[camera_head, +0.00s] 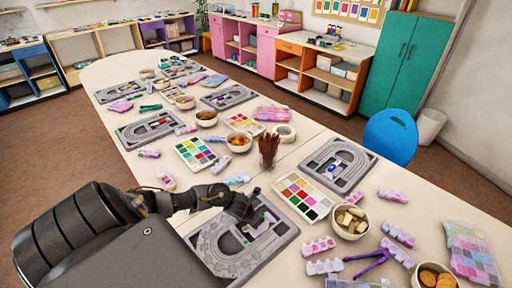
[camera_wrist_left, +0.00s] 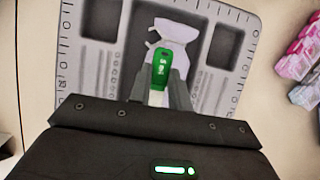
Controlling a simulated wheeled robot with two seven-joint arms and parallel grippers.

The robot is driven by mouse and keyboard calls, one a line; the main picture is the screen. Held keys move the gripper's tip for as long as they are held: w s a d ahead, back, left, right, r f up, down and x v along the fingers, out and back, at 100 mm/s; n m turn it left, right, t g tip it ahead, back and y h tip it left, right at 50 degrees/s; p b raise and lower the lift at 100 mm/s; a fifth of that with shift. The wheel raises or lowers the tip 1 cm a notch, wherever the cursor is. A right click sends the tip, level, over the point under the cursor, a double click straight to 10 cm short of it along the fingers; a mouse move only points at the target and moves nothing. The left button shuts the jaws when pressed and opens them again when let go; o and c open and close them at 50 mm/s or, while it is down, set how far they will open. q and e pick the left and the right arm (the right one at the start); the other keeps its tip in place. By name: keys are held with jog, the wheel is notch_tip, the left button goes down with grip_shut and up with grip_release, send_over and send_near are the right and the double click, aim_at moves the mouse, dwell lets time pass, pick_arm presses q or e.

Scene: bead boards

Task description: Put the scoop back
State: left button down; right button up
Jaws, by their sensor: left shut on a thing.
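My left gripper (camera_wrist_left: 158,88) is shut on a scoop, with its green marked part (camera_wrist_left: 161,68) between the two fingers. A pale, whitish piece (camera_wrist_left: 178,34) shows just beyond the green part; I cannot tell whether it belongs to the scoop. The scoop is over the grey bead board (camera_wrist_left: 85,75). In the head view the left gripper (camera_head: 244,207) is low over the near grey bead board (camera_head: 212,243), and partly hides the scoop. I cannot tell whether the scoop touches the board. My right gripper is out of view.
A cup of brown tools (camera_head: 268,150) stands behind the board. A colour bead tray (camera_head: 303,195) lies to its right. Bowls (camera_head: 350,222), pink bead boxes (camera_head: 318,246) and purple tweezers (camera_head: 372,262) lie at the right. Several more boards stretch along the table.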

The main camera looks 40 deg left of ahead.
pick_arm(q)
jog(key=shift+f+b, duration=0.5)
jog(key=shift+f, duration=0.05)
jog(key=c, duration=1.3)
grip_release()
jog(key=shift+c, duration=0.2)
jog(key=shift+o, duration=0.2)
jog(key=shift+r, duration=0.1)
jog(key=shift+r, duration=0.1)
jog(key=shift+r+p, duration=0.3)
jog(key=shift+p, duration=0.2)
jog(key=v, duration=1.2)
jog(key=shift+d, duration=0.15)
